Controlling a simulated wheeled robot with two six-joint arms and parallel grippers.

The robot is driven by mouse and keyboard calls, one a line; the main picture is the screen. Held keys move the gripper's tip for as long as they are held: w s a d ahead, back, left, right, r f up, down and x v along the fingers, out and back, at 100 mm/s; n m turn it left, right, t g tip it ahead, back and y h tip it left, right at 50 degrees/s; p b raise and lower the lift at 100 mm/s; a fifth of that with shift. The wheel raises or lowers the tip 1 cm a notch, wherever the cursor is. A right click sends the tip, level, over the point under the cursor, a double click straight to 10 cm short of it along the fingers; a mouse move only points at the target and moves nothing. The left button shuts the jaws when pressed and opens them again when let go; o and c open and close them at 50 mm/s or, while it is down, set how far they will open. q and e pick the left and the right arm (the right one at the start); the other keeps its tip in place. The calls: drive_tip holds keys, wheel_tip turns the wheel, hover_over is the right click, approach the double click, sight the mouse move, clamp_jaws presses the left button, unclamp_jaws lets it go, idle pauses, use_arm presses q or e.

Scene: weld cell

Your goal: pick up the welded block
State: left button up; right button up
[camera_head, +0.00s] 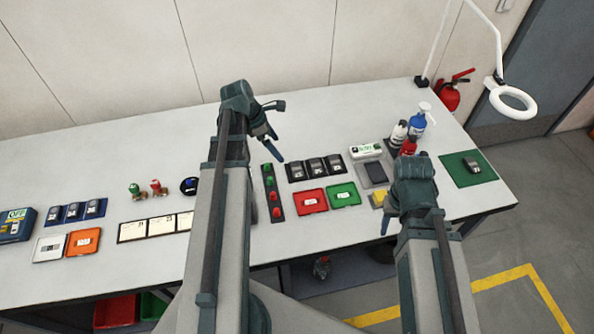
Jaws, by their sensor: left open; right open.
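A small dark block (472,163) sits on a green mat (458,174) at the right end of the bench. I cannot tell from this view whether it is the welded block. Other dark blocks (315,167) stand in a row in a black holder at mid-bench, and similar ones (73,212) in a blue holder at the left. My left gripper (272,146) is open and empty above the bench, left of the black holder. My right gripper (386,224) is open near the bench's front edge, left of the green mat; its fingers are partly hidden by my wrist.
Red (310,200) and green (343,195) trays lie mid-bench, beside a dark strip (272,192) with coloured buttons. Bottles (417,124) stand at the back right. A magnifier lamp (512,101) overhangs the right corner. An orange tray (83,242) lies at the left. The back of the bench is mostly clear.

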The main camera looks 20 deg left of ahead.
use_arm(q)
drive_tip(key=b, duration=0.6)
approach(296, 169)
drive_tip(key=shift+w+a+f, duration=0.1)
drive_tip(key=shift+f, duration=0.5)
drive_tip(key=shift+w+a+f, duration=0.1)
drive_tip(key=shift+w+f, duration=0.05)
drive_tip(key=shift+f, duration=0.4)
drive_tip(key=shift+w+d+f, duration=0.15)
drive_tip(key=shift+d+f, duration=0.15)
drive_tip(key=b+x, duration=0.5)
drive_tip(key=shift+d, duration=0.25)
drive_tip(key=c, duration=1.5)
drive_tip(key=shift+r, duration=0.15)
